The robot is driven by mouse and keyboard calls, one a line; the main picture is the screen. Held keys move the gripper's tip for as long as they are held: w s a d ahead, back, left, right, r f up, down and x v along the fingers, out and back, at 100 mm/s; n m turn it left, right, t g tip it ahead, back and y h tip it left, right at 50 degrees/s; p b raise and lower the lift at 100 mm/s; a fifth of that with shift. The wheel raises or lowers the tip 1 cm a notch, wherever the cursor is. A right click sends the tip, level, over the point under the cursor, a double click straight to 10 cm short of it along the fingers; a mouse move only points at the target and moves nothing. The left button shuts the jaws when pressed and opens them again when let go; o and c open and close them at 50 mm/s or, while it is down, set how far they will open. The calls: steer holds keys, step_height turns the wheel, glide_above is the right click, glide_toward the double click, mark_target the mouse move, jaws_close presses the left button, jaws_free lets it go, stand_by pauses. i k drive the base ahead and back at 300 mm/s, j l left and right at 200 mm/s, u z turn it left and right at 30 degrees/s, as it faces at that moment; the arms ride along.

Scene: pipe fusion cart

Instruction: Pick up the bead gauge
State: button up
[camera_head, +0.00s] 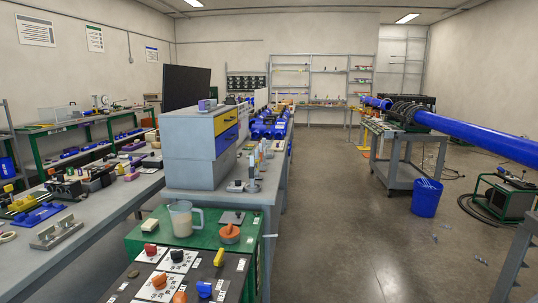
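I cannot pick out the bead gauge for certain; many small tools are too small to name at this distance. Small red, orange, blue and yellow-handled items lie on white printed cards on the dark near top (120,290), at the bottom of the picture. A grey metal block (56,233) with raised parts lies on the left bench. At right, a long blue pipe (480,138) runs through a dark clamping machine (408,112) on a grey cart (395,165). My gripper is not in view.
A green cabinet (200,243) carries a clear jug (183,217) and an orange-topped item (229,232). A grey drawer unit (195,155) stands on the middle bench. A blue bucket (426,198) and a green-framed machine (506,200) with cables stand at right. The aisle floor (340,230) is mostly clear.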

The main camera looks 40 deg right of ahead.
mark_target(263, 139)
steer(key=i+l, duration=0.65)
steer(key=l, duration=0.25)
steer(key=i+l+z, duration=0.15)
steer(key=i+l, duration=0.55)
steer(key=l, duration=0.15)
